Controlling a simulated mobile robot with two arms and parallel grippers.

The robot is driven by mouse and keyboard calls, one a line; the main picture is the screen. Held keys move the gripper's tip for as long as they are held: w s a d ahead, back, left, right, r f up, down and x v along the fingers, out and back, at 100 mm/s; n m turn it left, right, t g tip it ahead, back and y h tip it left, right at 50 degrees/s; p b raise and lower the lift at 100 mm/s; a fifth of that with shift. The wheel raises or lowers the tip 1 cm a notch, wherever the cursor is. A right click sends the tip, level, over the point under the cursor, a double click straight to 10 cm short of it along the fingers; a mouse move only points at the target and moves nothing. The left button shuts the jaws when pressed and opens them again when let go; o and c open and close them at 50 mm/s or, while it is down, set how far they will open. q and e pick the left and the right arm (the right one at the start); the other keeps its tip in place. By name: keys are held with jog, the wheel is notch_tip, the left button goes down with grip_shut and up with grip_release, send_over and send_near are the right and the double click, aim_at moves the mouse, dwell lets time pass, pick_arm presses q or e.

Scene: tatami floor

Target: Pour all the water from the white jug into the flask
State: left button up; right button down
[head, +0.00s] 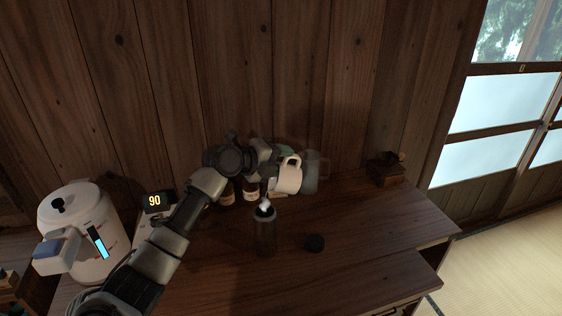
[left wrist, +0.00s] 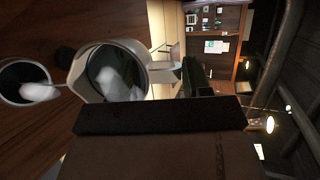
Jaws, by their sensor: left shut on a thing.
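My left gripper (head: 275,167) is shut on the white jug (head: 289,177), held above the table behind and right of the flask. The jug also shows in the left wrist view (left wrist: 83,88), where I look into its open top and see a pale, whitish patch inside. The dark flask (head: 265,236) stands upright and uncapped on the table. Its round mouth shows at the left of the left wrist view (left wrist: 14,74), with a whitish patch at the opening. I cannot tell whether that patch is water or steam. My right gripper is not in view.
A black cap (head: 314,243) lies right of the flask. A translucent pitcher (head: 312,178) stands behind the jug. The table's (head: 370,225) right front is clear.

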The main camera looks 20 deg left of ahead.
pick_arm(q)
jog(key=shift+s+a+r+t+h+b, duration=0.3)
jog(key=shift+a+t+h+b, duration=0.25)
jog(key=shift+b, duration=1.65)
dwell(2.8)
